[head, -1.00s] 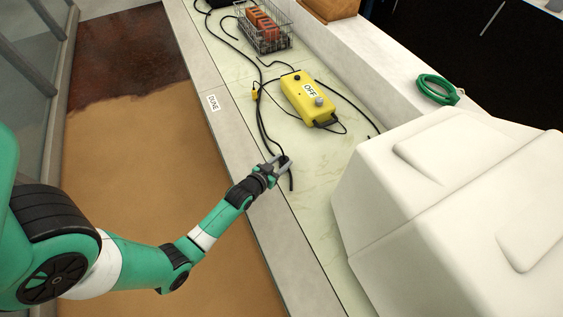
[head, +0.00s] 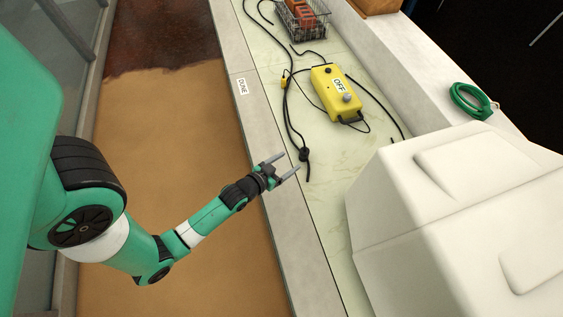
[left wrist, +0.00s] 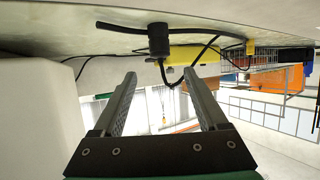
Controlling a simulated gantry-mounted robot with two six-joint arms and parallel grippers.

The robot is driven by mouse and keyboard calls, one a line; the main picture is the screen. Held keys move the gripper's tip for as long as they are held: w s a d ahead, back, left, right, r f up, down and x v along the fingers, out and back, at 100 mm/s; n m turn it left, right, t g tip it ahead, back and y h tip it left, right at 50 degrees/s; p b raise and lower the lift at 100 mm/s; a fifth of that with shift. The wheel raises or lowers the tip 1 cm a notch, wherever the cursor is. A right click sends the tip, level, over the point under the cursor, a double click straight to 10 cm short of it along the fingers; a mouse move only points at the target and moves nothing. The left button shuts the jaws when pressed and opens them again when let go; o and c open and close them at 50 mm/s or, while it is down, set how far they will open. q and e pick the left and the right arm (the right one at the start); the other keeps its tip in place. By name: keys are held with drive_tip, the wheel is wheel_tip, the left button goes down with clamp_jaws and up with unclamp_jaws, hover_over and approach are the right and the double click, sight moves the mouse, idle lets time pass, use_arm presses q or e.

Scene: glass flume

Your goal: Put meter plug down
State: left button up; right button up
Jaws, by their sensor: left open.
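The black meter plug (head: 304,154) lies on the pale bench top with its black cable running up the bench. In the left wrist view the plug (left wrist: 158,40) is a dark cylinder just beyond the fingertips, with cable on both sides. My left gripper (head: 291,162) is open and empty, its fingertips just left of the plug and apart from it. Both spread fingers show in the left wrist view (left wrist: 160,73). The yellow meter box (head: 335,92), marked OFF, sits further up the bench. My right gripper is not in view.
A small yellow fitting (head: 285,81) sits on the cables. A wire basket (head: 303,22) with orange items stands at the back. A green hose coil (head: 470,100) lies on the right ledge. A large white block (head: 450,220) fills the lower right. A DONE label (head: 242,86) marks the left edge.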

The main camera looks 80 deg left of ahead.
use_arm(q)
drive_tip(key=v, duration=0.3)
drive_tip(key=w+d+r+m+t+h, duration=0.1)
drive_tip(key=w+d+r+t, duration=0.15)
drive_tip(key=w+r, duration=0.6)
drive_tip(key=w+d+r+m+t, duration=0.1)
drive_tip(key=w+r+t, duration=0.25)
drive_tip(key=r, duration=0.95)
drive_tip(key=w+d+r+m+t+h, duration=0.1)
drive_tip(key=w+r+t, duration=0.1)
drive_tip(key=w+r, duration=0.7)
drive_tip(key=s+d+r+m+t+h, duration=0.1)
drive_tip(key=s+d+r+t+h, duration=0.3)
drive_tip(key=r, duration=0.8)
drive_tip(key=s+d+r+m+t+h, duration=0.1)
drive_tip(key=s+d+r+m, duration=0.15)
drive_tip(key=d+r, duration=0.65)
drive_tip(key=s+d+r+m+t+h, duration=0.1)
drive_tip(key=s+d+r+t+h, duration=0.2)
drive_tip(key=r, duration=1.2)
wheel_tip(320, 180, up, 30)
drive_tip(key=p, duration=3)
drive_tip(key=shift+s+a+y, duration=0.3)
drive_tip(key=shift+a+y, duration=0.05)
drive_tip(key=shift+y, duration=0.05)
